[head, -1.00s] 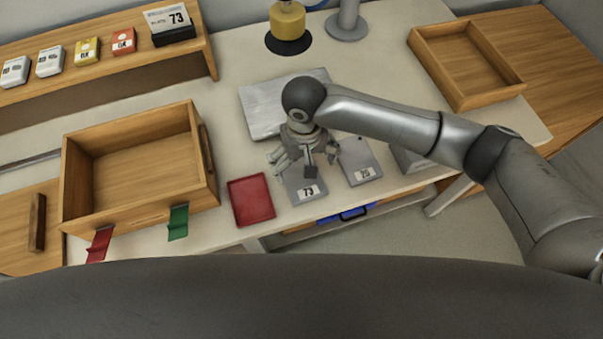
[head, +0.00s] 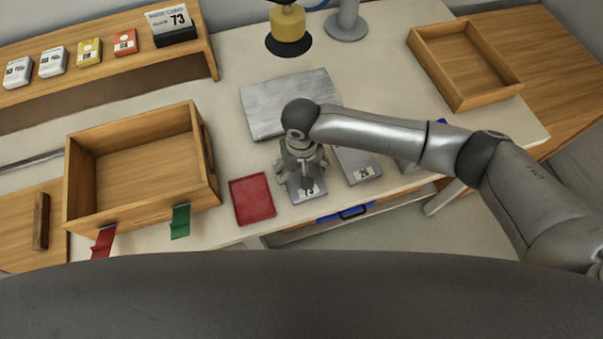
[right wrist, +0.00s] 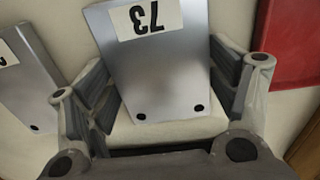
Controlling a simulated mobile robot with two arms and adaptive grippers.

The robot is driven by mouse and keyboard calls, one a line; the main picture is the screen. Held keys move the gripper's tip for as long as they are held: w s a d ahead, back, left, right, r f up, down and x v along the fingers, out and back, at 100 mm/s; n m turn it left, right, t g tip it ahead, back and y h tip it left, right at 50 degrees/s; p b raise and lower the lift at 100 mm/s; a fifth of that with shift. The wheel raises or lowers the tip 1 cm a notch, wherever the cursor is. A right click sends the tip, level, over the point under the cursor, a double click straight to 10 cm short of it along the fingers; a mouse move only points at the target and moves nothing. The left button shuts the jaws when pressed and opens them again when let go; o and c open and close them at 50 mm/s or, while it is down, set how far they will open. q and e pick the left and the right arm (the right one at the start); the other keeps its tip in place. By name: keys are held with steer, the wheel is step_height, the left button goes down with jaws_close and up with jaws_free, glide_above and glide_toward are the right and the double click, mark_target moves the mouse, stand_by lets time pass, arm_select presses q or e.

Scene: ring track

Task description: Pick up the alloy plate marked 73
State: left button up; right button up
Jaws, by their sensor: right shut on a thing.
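The alloy plate marked 73 (head: 309,194) is a grey metal plate with a white number label, near the front edge of the table. It fills the middle of the right wrist view (right wrist: 160,75), with two dark holes at its near end. My right gripper (head: 303,185) is over the plate from above. In the right wrist view its fingers stand on both sides of the plate and are shut on it. The plate seems to lie on or just above the table; I cannot tell which. My left gripper is not in view.
A second labelled plate (head: 358,168) lies close on the right, and a red tray (head: 252,199) close on the left. A larger grey slab (head: 262,113) lies behind. A wooden box (head: 85,215) stands left, a wooden tray (head: 484,98) back right. A card reading 73 (head: 168,20) stands on the shelf.

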steer(key=shift+c, duration=1.2)
steer(key=shift+w+r, duration=0.1)
steer(key=shift+r, duration=0.1)
